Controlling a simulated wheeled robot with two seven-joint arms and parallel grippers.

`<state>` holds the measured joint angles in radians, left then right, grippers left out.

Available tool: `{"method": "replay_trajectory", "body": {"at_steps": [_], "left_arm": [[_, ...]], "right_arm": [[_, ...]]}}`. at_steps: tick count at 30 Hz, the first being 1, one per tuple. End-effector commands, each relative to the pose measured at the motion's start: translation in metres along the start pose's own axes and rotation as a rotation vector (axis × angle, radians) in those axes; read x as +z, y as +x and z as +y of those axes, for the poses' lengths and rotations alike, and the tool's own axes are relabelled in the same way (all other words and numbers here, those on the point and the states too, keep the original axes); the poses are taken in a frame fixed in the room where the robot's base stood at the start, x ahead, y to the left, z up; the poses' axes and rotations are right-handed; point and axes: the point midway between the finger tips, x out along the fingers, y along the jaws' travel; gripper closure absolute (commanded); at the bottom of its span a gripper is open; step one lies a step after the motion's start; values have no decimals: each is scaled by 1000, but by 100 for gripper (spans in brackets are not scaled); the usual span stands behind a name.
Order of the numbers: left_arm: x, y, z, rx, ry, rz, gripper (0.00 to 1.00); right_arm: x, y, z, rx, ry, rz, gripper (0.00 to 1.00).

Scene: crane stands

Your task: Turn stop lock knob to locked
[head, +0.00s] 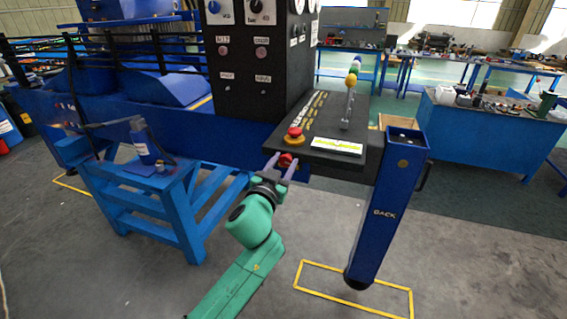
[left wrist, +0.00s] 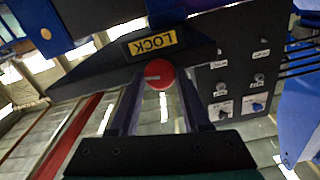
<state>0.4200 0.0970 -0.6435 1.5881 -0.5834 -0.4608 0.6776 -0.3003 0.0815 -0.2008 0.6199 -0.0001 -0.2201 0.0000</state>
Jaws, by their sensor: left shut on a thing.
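The red stop lock knob (head: 286,160) sits on the front face of the black control box, below the red emergency button. In the left wrist view the knob (left wrist: 159,75) is round with a pale line across its face, lying roughly level in that picture. A yellow LOCK label (left wrist: 152,43) is beside it. My left gripper (head: 283,165) is at the knob, with one finger on each side. In the left wrist view its fingers (left wrist: 158,92) reach up to the knob and are shut on it. My right gripper is in neither view.
A red mushroom button on a yellow base (head: 294,136) stands just above the knob. A lever with coloured balls (head: 350,95) rises from the box top. A blue post marked BACK (head: 385,205) stands close on the right. Open floor lies in front.

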Motion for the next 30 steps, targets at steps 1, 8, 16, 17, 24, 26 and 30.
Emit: {"method": "replay_trajectory", "body": {"at_steps": [1, 8, 16, 17, 24, 26, 30], "left_arm": [[1, 0, 0, 0, 38, -2, 100], [1, 0, 1, 0, 247, -3, 100], [1, 0, 2, 1, 506, -3, 100], [1, 0, 2, 1, 534, -3, 100], [2, 0, 2, 0, 763, -3, 100], [2, 0, 2, 0, 821, -3, 100], [2, 0, 2, 0, 952, -4, 100]], "right_arm": [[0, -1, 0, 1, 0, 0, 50], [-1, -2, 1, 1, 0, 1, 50], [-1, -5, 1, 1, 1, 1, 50], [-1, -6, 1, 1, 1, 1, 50], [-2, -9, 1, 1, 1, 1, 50], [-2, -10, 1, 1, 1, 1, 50], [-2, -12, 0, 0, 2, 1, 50]]}}
